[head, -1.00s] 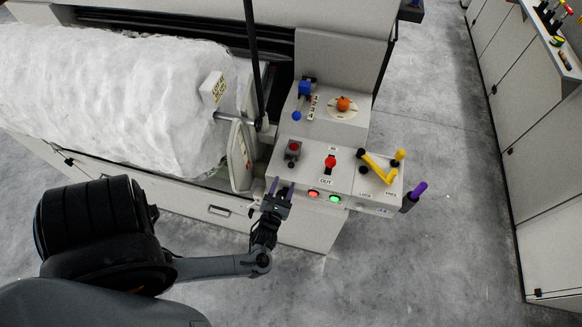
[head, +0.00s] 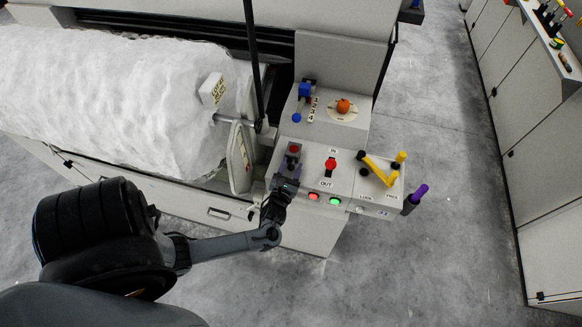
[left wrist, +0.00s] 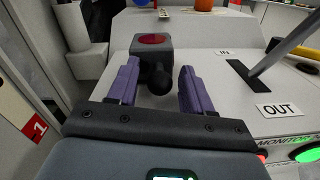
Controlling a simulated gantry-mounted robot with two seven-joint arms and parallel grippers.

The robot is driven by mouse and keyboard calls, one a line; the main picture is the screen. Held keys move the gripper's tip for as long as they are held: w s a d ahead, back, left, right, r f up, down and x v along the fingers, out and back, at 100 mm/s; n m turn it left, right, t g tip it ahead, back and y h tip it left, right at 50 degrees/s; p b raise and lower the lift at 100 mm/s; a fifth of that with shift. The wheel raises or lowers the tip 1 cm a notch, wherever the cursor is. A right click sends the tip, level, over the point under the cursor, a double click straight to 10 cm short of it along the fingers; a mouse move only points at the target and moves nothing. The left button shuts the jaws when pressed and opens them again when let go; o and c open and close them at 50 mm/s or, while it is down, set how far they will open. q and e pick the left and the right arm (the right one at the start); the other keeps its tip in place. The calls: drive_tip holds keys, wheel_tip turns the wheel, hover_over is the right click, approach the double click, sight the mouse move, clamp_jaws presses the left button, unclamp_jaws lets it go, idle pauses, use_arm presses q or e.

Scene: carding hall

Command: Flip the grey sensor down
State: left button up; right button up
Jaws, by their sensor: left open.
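The grey sensor (head: 293,149) is a small grey box with a red disc on top, at the left of the sloped control panel (head: 318,180). In the left wrist view the sensor (left wrist: 167,58) stands straight ahead, with a black round knob (left wrist: 157,78) on its near side. My left gripper (head: 289,167) is at the near side of the sensor. Its purple fingers (left wrist: 159,72) are open, one on each side of the knob, with gaps showing. I do not see my right gripper.
Right of the sensor is a red-knobbed lever (head: 331,164) in an IN/OUT slot. Further right is a yellow handle (head: 380,169). Lit red (head: 313,197) and green (head: 335,200) buttons sit on the front edge. A white fibre roll (head: 110,95) lies to the left.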

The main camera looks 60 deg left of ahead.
use_arm(q)
clamp_jaws()
